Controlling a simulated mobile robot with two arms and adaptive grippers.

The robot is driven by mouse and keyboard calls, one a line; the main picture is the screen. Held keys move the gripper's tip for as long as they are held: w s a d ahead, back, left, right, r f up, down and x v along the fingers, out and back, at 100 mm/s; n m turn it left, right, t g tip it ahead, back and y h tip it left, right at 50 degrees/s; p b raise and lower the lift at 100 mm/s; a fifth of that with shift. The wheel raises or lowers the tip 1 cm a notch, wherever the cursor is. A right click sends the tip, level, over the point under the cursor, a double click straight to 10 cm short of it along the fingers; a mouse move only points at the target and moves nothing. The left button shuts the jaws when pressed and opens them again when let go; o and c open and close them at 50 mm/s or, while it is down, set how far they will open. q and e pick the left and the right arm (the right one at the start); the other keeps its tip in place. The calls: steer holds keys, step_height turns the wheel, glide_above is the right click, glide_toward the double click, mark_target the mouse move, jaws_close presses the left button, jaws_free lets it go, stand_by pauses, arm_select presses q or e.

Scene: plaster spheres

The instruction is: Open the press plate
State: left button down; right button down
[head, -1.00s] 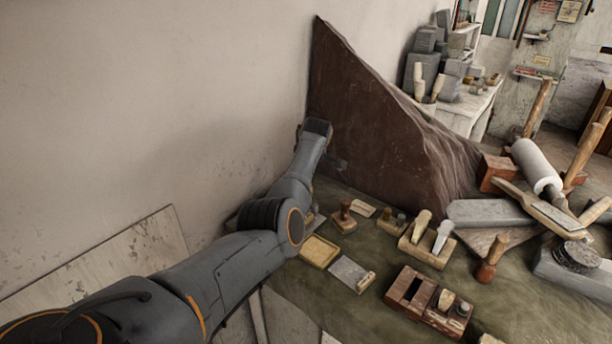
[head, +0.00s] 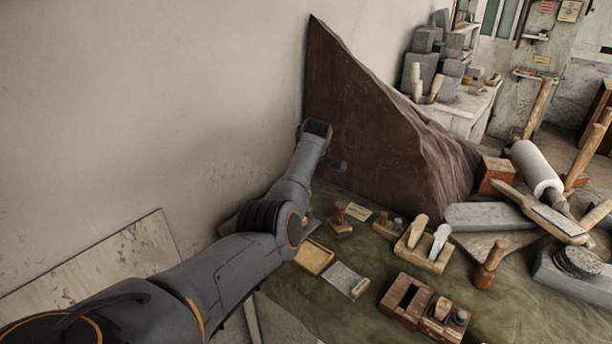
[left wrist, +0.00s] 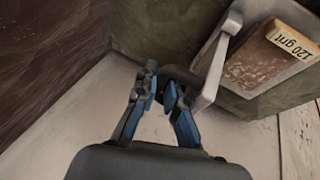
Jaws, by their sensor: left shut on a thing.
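In the left wrist view, my left gripper (left wrist: 160,97) has its blue fingers closed about a dark, rounded handle-like part (left wrist: 180,76). This part meets a pale grey frame or lever (left wrist: 214,66). Next to the frame is a reddish-brown block (left wrist: 262,68) with a "120 grit" label (left wrist: 292,42). I cannot tell which of these parts is the press plate, or how far it stands open.
The brown slab (head: 365,120) leans up by the wall. To the right lie a wooden stamp (head: 340,222), a yellow tray (head: 327,258), a wooden tool holder (head: 424,262), a dark wooden rack (head: 405,306) and a white roller (head: 536,168). Green cloth covers the table.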

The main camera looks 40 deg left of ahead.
arm_select(q)
steer(key=c, duration=1.7)
jaws_free()
steer(key=shift+f, duration=0.1)
steer(key=shift+r, duration=0.2)
steer(key=v, duration=1.1)
steer(key=shift+s+d+r, duration=0.15)
steer(key=shift+s+r, duration=0.05)
steer(key=shift+f, duration=0.1)
